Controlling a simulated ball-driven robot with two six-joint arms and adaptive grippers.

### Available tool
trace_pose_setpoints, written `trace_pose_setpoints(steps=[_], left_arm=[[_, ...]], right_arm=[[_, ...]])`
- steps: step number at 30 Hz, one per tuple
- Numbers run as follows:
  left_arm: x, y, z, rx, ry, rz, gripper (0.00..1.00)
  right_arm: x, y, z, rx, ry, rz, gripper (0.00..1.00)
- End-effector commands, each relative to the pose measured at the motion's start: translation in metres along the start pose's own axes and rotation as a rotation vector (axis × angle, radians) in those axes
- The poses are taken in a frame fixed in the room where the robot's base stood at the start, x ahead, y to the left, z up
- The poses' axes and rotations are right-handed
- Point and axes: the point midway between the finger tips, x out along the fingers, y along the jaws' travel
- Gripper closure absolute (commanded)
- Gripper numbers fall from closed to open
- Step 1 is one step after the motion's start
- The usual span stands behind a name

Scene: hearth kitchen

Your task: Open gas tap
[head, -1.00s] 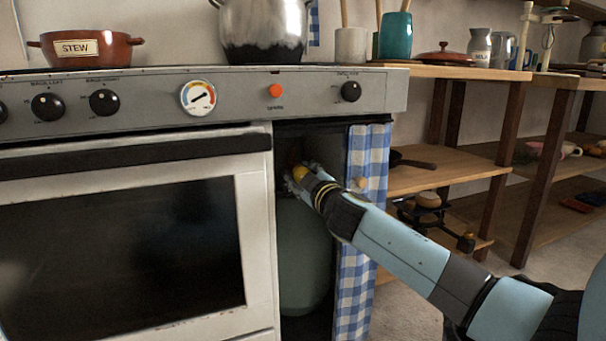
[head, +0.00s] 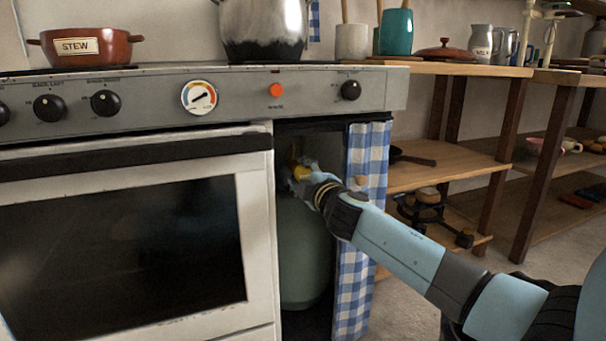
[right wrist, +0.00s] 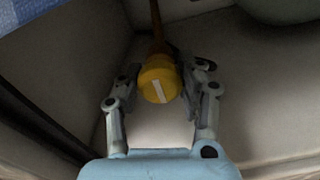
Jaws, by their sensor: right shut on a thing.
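The gas tap (right wrist: 158,82) is a round yellow knob with a white line on its face, on an orange-brown pipe. The line looks tilted, nearly along the pipe, in the right wrist view. In the head view the yellow knob (head: 300,172) shows inside the open cabinet, above the green gas bottle (head: 305,255). My right gripper (right wrist: 157,88) is shut on the tap, one finger at each side; in the head view the gripper (head: 300,180) reaches in past the curtain. My left gripper is not in view.
A blue checked curtain (head: 355,280) hangs at the right of the cabinet, close to my right arm. The white oven (head: 259,220) stands at the left. Wooden shelves (head: 450,170) with pans stand at the right.

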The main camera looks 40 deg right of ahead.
Motion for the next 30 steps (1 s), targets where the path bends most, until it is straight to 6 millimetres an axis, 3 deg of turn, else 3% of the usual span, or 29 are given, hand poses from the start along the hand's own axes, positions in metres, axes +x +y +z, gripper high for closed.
trace_pose_setpoints(steps=[10, 11, 16, 25, 30], left_arm=[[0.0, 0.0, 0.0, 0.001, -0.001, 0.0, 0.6], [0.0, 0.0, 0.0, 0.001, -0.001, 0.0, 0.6], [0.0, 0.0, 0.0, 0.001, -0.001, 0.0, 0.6], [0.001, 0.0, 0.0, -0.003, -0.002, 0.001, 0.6], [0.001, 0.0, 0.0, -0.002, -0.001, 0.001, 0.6]], right_arm=[[-0.001, -0.002, 0.0, -0.003, 0.001, -0.002, 0.95], [-0.001, -0.002, 0.0, -0.003, 0.001, -0.002, 0.59], [0.0, -0.001, 0.0, -0.003, 0.001, -0.002, 0.38], [-0.003, -0.001, 0.0, -0.003, 0.0, -0.002, 0.38], [-0.027, -0.002, 0.0, -0.004, 0.002, -0.003, 0.38]])
